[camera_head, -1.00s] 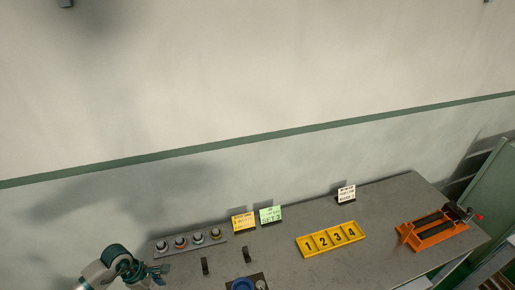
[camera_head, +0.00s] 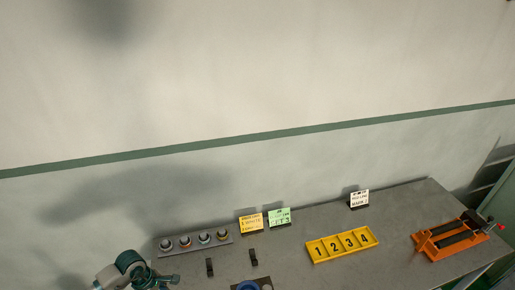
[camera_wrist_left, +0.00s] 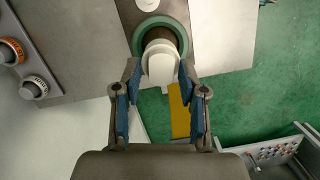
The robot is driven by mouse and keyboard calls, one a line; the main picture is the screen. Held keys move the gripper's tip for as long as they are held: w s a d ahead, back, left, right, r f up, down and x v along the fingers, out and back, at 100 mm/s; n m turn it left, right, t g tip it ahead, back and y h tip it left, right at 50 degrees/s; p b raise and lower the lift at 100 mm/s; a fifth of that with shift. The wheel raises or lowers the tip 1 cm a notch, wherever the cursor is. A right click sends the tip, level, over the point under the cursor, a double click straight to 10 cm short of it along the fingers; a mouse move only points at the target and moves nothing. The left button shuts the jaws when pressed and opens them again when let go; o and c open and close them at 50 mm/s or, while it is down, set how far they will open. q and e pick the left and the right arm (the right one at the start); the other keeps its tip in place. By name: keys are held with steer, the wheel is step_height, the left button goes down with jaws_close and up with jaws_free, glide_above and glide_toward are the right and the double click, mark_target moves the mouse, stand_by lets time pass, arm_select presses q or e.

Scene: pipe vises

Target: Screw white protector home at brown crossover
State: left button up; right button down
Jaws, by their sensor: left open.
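My left gripper (camera_wrist_left: 159,82) is open in the left wrist view, its two blue-padded fingers apart. A white rounded cap (camera_wrist_left: 161,64), which looks like the protector, lies between and just beyond the fingertips. I cannot tell whether they touch it. Behind it is a short grey-brown cylinder (camera_wrist_left: 159,36), perhaps the crossover, inside a green ring (camera_wrist_left: 137,42) on a grey plate. How far the cap is screwed on does not show. In the head view my left gripper (camera_head: 170,281) is at the bottom left, by the bench. My right gripper is not in view.
A rack (camera_head: 229,238) with several ringed round pieces stands at the bench's back left. Small cards (camera_head: 251,222), a numbered yellow tray (camera_head: 342,244) and an orange vise (camera_head: 452,238) stand farther right. A box of small parts (camera_wrist_left: 280,152) is at the wrist view's lower right.

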arm_select(q)
steer(key=shift+r, duration=0.1)
jaws_close()
steer(key=m+b, duration=0.2)
steer(key=m, duration=0.1)
steer(key=shift+w+f+g+b, duration=0.1)
steer(key=shift+f+g+b, duration=0.2)
steer(key=shift+b, duration=0.1)
steer(key=shift+d+r+m+b, duration=0.15)
steer(key=shift+m+b, duration=0.35)
steer(key=shift+m, duration=0.3)
steer(key=shift+r, duration=0.1)
